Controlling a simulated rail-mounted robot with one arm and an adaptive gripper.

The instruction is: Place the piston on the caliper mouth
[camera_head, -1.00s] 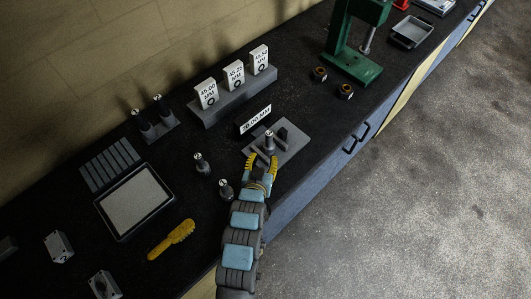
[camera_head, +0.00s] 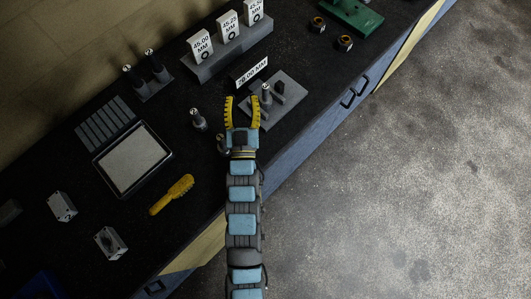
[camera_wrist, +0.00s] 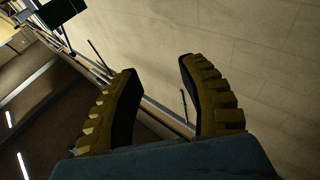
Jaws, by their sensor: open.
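A dark piston with a bright top (camera_head: 266,90) stands upright on the grey plate (camera_head: 284,106), beside raised dark blocks that look like the caliper mouth. Whether it touches the blocks is unclear. Behind the plate is a small display (camera_head: 252,72) reading what looks like 28.00 MM. My gripper (camera_head: 243,101) is open and empty, at the plate's left side, with its yellow fingers spread and apart from the piston. In the wrist view my gripper (camera_wrist: 160,85) also shows nothing between its fingers. Two similar pistons stand on the bench left of it, one (camera_head: 198,120) clear and one (camera_head: 221,145) partly hidden by my gripper.
A stepped grey block (camera_head: 232,52) with three size cards stands behind. Two more pistons stand on a small rack (camera_head: 152,83). A framed grey pad (camera_head: 133,160), a yellow brush (camera_head: 171,194) and metal blocks (camera_head: 110,243) lie left. Two nuts (camera_head: 344,43) lie right; the front edge is close.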

